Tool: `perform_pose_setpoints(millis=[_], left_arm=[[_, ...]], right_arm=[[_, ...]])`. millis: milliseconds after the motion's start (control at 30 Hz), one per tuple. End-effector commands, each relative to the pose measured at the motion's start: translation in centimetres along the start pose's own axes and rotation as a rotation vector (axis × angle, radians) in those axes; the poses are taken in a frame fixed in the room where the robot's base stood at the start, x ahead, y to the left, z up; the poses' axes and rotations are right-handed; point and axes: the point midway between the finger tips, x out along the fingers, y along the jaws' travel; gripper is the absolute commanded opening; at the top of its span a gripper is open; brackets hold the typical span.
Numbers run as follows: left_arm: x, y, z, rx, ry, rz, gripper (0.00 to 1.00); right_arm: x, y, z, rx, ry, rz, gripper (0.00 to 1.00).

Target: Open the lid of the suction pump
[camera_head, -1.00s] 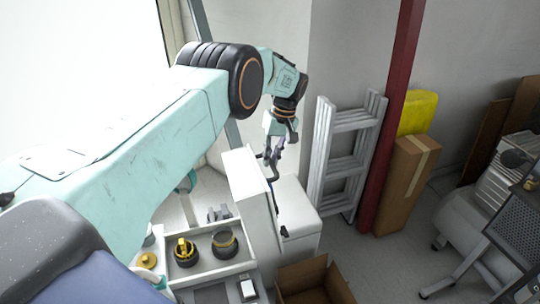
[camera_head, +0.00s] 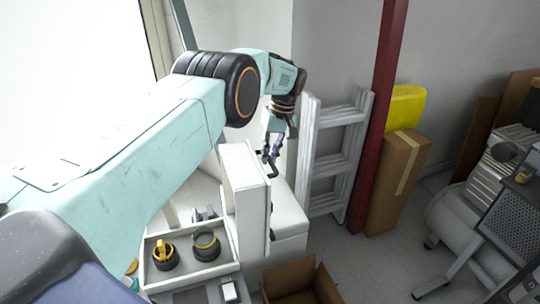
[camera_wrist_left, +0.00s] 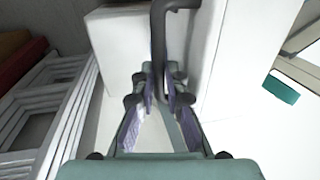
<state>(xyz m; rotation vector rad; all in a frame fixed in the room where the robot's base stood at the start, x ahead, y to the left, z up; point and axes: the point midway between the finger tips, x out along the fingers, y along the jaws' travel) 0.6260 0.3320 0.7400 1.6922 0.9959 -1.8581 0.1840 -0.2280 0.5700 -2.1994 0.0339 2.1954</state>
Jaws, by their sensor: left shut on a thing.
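The suction pump (camera_head: 291,220) is a white box-shaped unit beyond the tray in the head view. Its white lid (camera_head: 245,195) appears as an upright panel at the pump's left side, standing apart from the body at the top. A dark bent handle (camera_wrist_left: 159,35) runs down in the wrist view. My left gripper (camera_head: 271,153) is at the upper edge of the lid. In the wrist view its purple-padded fingers (camera_wrist_left: 160,85) close around the handle. The lid's hinge is hidden. My right gripper is in neither view.
A tray (camera_head: 150,274) with a yellow-and-black part (camera_head: 165,256) and a dark round part (camera_head: 205,245) stands nearer. An open cardboard box (camera_head: 300,283) is in front of the pump. A white ladder (camera_head: 335,155) and a red post (camera_head: 380,120) stand to the right.

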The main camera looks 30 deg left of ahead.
Motion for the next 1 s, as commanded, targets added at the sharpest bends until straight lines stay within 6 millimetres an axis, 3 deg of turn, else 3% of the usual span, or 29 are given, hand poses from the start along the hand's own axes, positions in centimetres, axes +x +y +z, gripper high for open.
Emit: perform_pose_setpoints(millis=[33, 467, 500, 733, 1000], left_arm=[[0.77, -0.19, 0.29, 0.002, -0.012, -0.012, 0.00], [0.65, -0.04, 0.29, 0.003, -0.012, -0.011, 0.00], [0.64, -0.03, 0.29, 0.003, -0.012, -0.011, 0.15], [0.34, 0.18, 0.17, 0.002, -0.006, -0.006, 0.34], [0.13, 0.26, 0.10, 0.001, -0.003, -0.003, 0.35]], right_arm=[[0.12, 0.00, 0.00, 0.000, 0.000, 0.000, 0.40], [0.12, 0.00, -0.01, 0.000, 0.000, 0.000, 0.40], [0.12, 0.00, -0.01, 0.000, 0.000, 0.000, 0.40], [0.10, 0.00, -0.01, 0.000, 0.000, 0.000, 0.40], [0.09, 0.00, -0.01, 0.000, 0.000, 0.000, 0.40]])
